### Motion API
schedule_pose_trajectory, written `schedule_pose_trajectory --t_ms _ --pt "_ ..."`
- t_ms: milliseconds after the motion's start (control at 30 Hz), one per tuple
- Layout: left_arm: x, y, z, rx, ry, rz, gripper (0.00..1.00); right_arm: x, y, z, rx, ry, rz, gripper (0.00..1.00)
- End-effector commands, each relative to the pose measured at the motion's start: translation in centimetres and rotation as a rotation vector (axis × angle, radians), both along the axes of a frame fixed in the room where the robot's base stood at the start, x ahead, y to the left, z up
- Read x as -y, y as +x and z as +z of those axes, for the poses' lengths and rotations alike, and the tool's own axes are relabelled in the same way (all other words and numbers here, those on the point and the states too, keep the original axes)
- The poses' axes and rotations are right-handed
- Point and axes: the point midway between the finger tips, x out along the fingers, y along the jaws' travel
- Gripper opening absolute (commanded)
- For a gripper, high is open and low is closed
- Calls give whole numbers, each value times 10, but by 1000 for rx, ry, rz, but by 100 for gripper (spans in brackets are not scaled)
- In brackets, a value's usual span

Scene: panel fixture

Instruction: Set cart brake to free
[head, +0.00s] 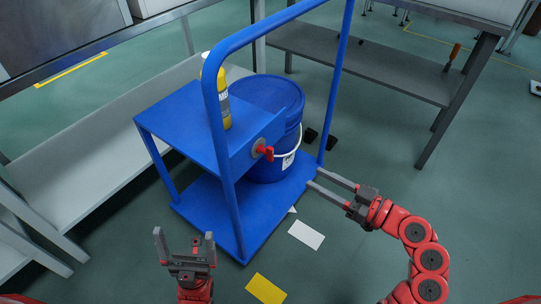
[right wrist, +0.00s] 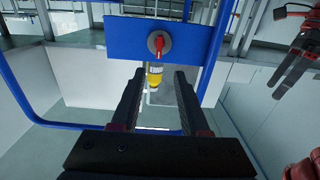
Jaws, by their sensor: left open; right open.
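The blue cart (head: 222,191) stands in the middle of the head view. Its brake is a small red lever (head: 266,152) on a round grey disc, fixed to the blue panel at the shelf's edge. In the right wrist view the red lever (right wrist: 160,45) appears above the space between the fingers, apart from them. My right gripper (head: 315,179) is open and empty, right of and lower than the lever, near the cart's corner post. My left gripper (head: 184,237) is open and empty in front of the cart; it also shows in the right wrist view (right wrist: 292,68).
A yellow bottle (head: 222,100) stands on the cart's upper shelf. A blue bucket (head: 270,95) stands on the lower deck. The cart's blue tube handle (head: 265,33) arches above. A grey bench (head: 365,60) is behind. White and yellow (head: 266,289) floor patches lie in front.

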Motion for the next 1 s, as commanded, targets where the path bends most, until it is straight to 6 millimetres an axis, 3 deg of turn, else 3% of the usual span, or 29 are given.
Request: schedule_pose_trajectory --t_ms 600,1000 --pt "0 -4 -18 23 29 1 100 -105 74 -1 2 2 2 45" --pt "0 -5 -20 27 34 2 100 -122 90 1 0 5 -4 45"
